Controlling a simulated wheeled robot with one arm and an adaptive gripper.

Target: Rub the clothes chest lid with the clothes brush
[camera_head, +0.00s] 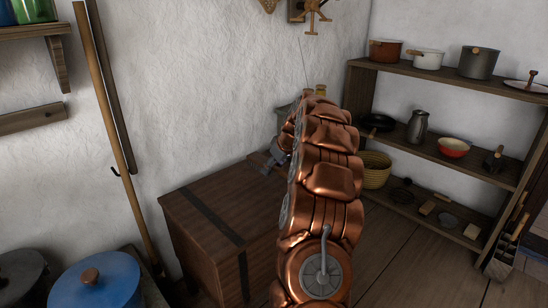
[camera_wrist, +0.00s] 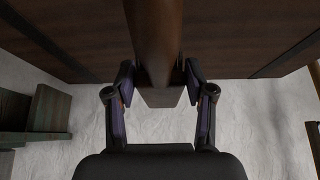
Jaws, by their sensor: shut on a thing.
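The clothes chest (camera_head: 190,245) is a dark wooden box with black bands, standing against the white wall. Its lid (camera_head: 200,200) is closed, and dark lid boards also fill the top of the wrist view (camera_wrist: 70,40). My gripper (camera_head: 274,162) is over the chest's far right part, largely hidden by my copper arm. In the wrist view my gripper (camera_wrist: 158,78) is shut on the clothes brush (camera_wrist: 154,35), a brown rounded piece with a paler end between the fingers. I cannot tell whether the brush touches the lid.
Wooden shelves (camera_head: 440,75) with pots, a jug and a basket (camera_head: 376,170) stand at the right. A blue-lidded pot (camera_head: 95,282) is at the front left. A long pole (camera_head: 108,110) leans on the wall. The lid's left part is clear.

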